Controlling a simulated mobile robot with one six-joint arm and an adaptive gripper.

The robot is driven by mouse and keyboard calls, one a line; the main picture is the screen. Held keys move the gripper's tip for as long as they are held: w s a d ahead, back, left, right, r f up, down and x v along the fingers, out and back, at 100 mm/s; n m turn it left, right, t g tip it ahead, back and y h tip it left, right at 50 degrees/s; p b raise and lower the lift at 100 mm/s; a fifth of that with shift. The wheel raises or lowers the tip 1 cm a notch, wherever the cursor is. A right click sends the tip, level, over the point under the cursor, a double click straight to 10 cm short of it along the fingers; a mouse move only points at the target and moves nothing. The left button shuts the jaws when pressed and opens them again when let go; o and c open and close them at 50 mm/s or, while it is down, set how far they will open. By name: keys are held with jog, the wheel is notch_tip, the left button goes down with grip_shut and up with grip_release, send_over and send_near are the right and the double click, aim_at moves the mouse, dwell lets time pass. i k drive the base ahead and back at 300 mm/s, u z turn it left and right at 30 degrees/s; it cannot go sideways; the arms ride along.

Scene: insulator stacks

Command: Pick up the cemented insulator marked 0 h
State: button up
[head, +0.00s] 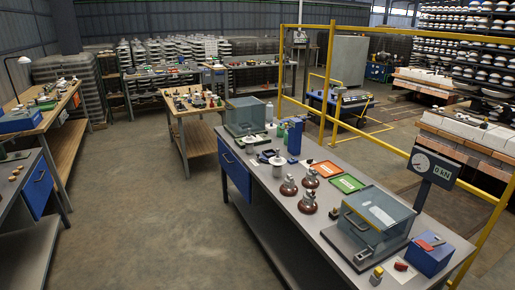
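Several cap-type insulators stand on the grey workbench (262,195) in the right half of the head view. Three have brown discs and grey metal caps: a left brown insulator (289,187), a rear brown insulator (311,179) and a front brown insulator (308,204). A pale insulator (278,159) stands farther back, with another pale one (262,139) behind it. They look upright. Any hour markings are too small to read, so I cannot tell which one is marked 0 h. My gripper is not in view.
A clear-lidded box (370,222), a blue box (429,255), a green tray (347,184) and an orange tray (324,168) share the bench. A gauge post (433,167) and yellow rails (400,150) border its right side. Open floor (140,200) lies to the left.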

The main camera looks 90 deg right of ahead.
aim_at(249, 141)
jog(key=z, duration=2.55)
jog(key=i, duration=2.3)
